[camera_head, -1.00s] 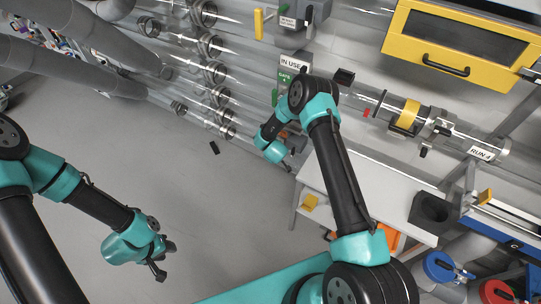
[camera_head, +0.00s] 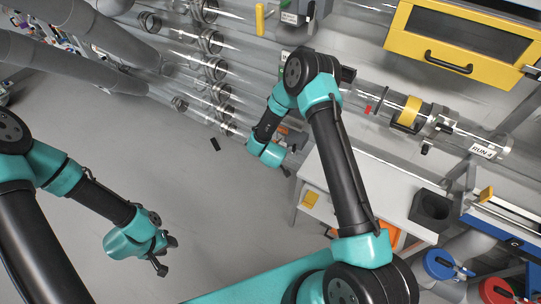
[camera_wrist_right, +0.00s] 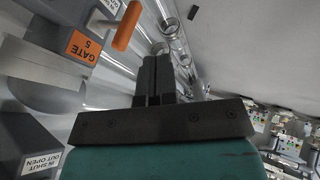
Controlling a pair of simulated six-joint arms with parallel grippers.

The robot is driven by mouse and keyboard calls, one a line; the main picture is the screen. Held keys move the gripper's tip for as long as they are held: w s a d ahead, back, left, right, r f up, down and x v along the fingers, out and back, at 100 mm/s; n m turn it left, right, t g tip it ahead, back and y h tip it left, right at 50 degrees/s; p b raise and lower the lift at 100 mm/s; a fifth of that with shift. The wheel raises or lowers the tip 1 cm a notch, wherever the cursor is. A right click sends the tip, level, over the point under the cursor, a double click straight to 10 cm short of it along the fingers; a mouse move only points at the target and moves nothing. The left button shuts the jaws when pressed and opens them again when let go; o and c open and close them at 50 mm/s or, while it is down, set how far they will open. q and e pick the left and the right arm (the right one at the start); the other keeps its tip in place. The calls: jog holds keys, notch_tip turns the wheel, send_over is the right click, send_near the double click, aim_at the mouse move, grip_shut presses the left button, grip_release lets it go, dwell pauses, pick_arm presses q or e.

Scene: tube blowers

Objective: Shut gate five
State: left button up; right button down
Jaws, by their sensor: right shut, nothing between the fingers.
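Gate five's orange label (camera_wrist_right: 83,48) reads "GATE 5" in the right wrist view. An orange handle (camera_wrist_right: 127,25) sticks out beside it, at the top of that view. My right gripper (camera_wrist_right: 153,62) is shut and empty, its fingertips just below and to the right of the handle, with a gap showing between them. In the head view my right gripper (camera_head: 288,168) is small and partly hidden by its own wrist. My left gripper (camera_head: 167,255) is open and empty over the bare floor at the lower left.
A box labelled "IN SHUT OUT OPEN" (camera_wrist_right: 40,155) stands at the lower left of the wrist view. Clear tubes with metal collars (camera_head: 210,70) run along the wall. A white table (camera_head: 355,180) lies right of my right wrist. The floor at left is mostly free.

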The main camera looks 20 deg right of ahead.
jog(key=v, duration=0.2)
jog(key=shift+s+r, duration=0.2)
dwell(0.3)
jog(key=s+r+m+g+y, duration=0.1)
jog(key=s+m+g+y, duration=0.1)
jog(key=s, duration=1)
jog(key=s+a+r+m+g+y, duration=0.1)
jog(key=s+m+g+y, duration=0.2)
jog(key=s, duration=1)
jog(key=m+g, duration=0.1)
jog(key=m, duration=0.2)
jog(key=shift+r, duration=0.4)
jog(key=shift+s+d, duration=0.1)
jog(key=shift+s, duration=0.05)
